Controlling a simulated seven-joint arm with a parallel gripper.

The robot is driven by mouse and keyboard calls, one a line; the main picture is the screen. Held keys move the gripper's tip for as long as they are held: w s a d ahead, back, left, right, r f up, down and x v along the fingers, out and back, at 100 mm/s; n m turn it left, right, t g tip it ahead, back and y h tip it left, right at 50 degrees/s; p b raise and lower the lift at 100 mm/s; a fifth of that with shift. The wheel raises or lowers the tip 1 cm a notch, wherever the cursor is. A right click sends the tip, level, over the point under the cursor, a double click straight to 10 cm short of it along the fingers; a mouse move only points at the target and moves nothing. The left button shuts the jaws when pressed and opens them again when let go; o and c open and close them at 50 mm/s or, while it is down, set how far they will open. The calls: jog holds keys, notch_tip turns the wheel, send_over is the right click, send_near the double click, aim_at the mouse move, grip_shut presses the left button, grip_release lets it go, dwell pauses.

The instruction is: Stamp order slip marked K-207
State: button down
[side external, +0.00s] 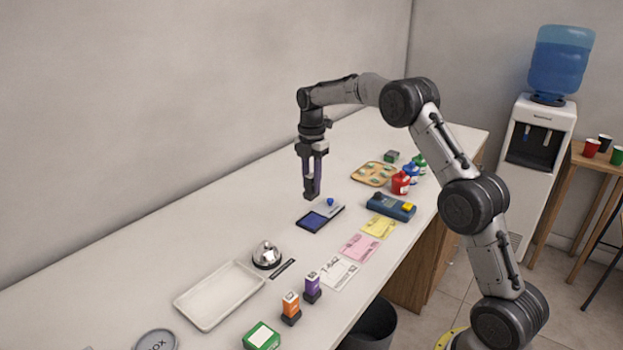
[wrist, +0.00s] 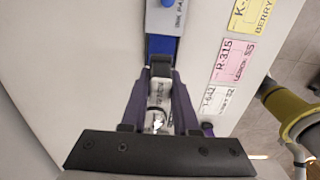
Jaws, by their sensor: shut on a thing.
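My gripper (side external: 311,188) is above the counter, just behind and left of the ink pad, pointing down. In the wrist view its fingers (wrist: 160,75) are closed around a small block with a pale lettered face and dark end. The yellow slip (side external: 378,227), reading "K-" and "BERRY" in the wrist view (wrist: 250,16), lies right of the pad.
A pink slip (side external: 360,248) marked R-315 and a white slip (side external: 338,273) lie in the same row. Orange (side external: 291,305) and purple (side external: 312,285) stamps stand near the front edge.

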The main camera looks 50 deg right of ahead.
jog(key=shift+s+d+f, duration=0.15)
jog(key=shift+d+f, duration=0.15)
jog(key=shift+f, duration=3.1)
jog(key=shift+f, duration=0.55)
jog(key=shift+r, duration=0.1)
jog(key=shift+r, duration=3.45)
jog(key=s+d, duration=0.5)
jog(key=s, duration=0.3)
jog(key=s+d, duration=0.5)
jog(key=s, duration=0.3)
jog(key=shift+a+f, duration=0.2)
jog(key=shift+f, duration=3.25)
